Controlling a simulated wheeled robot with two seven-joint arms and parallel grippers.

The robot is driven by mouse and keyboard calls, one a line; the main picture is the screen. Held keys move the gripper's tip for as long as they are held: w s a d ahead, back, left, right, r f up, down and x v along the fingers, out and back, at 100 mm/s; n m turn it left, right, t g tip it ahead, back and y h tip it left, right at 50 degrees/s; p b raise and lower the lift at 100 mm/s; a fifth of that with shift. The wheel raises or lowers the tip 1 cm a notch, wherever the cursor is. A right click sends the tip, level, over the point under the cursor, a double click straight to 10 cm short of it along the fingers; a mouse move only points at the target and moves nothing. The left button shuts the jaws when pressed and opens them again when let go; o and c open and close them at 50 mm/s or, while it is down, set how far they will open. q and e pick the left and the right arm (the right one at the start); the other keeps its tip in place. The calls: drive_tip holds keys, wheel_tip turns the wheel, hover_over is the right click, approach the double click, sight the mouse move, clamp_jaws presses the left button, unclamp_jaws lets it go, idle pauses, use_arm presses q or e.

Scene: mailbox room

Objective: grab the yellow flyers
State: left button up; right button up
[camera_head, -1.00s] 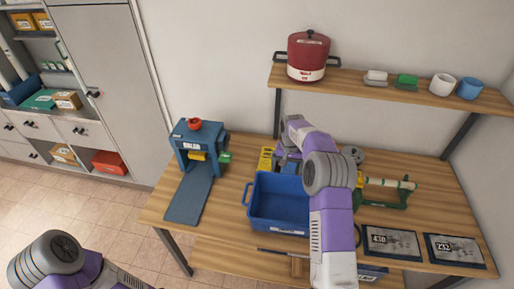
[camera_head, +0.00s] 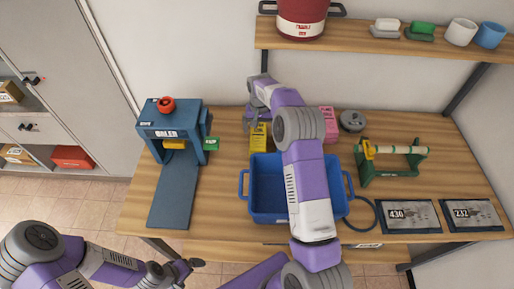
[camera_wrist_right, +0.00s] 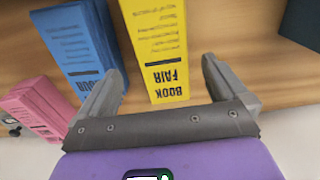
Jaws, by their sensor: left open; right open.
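The yellow flyers (camera_head: 258,137) are a stack marked "BOOK FAIR", standing on the table behind the blue bin. In the right wrist view the yellow flyers (camera_wrist_right: 160,45) lie between the open fingers, apart from both. My right gripper (camera_head: 252,118) is open and empty at the yellow stack; its fingers also show in the right wrist view (camera_wrist_right: 165,85). Blue flyers (camera_wrist_right: 78,48) stand beside the yellow ones, near one finger. Pink flyers (camera_head: 328,124) stand further along, partly hidden in the wrist view. My left gripper (camera_head: 194,268) is open and empty at the lower left, away from the table items.
The blue bin (camera_head: 244,190) stands in front of the flyers, under my right arm. A blue baler (camera_head: 170,130) stands to the left, a green roll holder (camera_head: 390,165) to the right. A shelf (camera_head: 375,46) with a red pot (camera_head: 301,18) hangs above.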

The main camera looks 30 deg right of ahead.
sight(259, 136)
drive_tip(key=shift+s+f, duration=0.15)
drive_tip(key=shift+f, duration=1.35)
drive_tip(key=f, duration=0.5)
drive_tip(key=shift+w+a+f+b, duration=0.15)
drive_tip(key=shift+w+f+b, duration=0.1)
drive_tip(key=shift+b, duration=0.1)
drive_tip(key=shift+r, duration=0.1)
drive_tip(key=c, duration=1.3)
